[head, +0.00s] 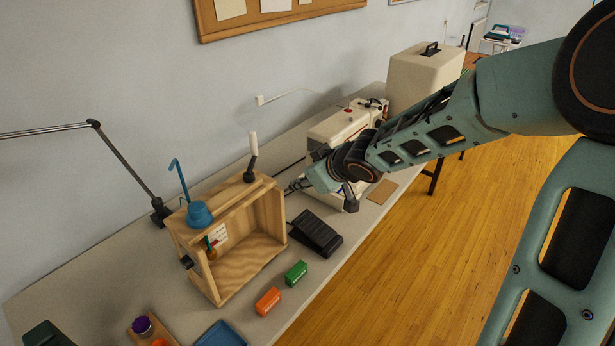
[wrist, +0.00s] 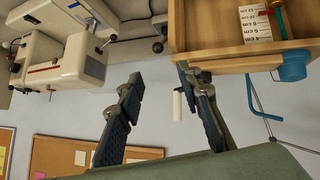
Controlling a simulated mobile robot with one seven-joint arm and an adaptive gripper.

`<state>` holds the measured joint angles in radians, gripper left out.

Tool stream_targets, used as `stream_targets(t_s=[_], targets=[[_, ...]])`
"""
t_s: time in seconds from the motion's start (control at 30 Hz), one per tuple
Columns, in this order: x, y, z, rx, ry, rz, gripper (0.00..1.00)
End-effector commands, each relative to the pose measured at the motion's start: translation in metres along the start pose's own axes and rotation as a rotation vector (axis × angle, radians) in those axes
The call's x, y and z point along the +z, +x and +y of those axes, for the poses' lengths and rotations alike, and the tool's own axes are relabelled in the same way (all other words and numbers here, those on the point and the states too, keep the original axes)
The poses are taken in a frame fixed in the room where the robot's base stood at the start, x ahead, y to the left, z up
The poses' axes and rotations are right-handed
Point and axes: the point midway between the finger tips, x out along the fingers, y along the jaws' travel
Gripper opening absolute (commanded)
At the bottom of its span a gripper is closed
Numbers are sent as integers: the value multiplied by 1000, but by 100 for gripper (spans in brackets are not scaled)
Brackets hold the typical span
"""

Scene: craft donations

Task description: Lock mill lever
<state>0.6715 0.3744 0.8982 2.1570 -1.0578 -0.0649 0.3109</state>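An open-fronted wooden box (head: 262,270) stands on the table, with a blue cup-like part (head: 199,214) and a thin blue hooked rod on top. A lever with a white grip (head: 253,145) and dark lower end stands upright at its top, near the right side. My gripper (head: 291,188) is beside the box's right side, lower than the lever grip. In the wrist view, which looks upside down, my gripper (wrist: 160,78) has its fingers apart with nothing held. The white grip (wrist: 178,106) appears beside the right finger; I cannot tell its depth or whether they touch.
A cream sewing machine (head: 340,130) stands behind my wrist, with a cream case (head: 425,75) beyond. A black foot pedal (head: 315,233), green box (head: 296,273) and orange box (head: 267,301) lie in front. A lamp arm (head: 130,170) rises at left.

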Motion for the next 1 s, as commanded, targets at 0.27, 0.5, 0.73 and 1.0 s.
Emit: stream_targets(t_s=[0.27,0.5,0.73,1.0], targets=[[0,-6,1,3,-1,0,33],[0,-7,0,2,-2,0,33],[10,-3,10,29,37,-19,33],[54,-4,73,211,289,-78,33]])
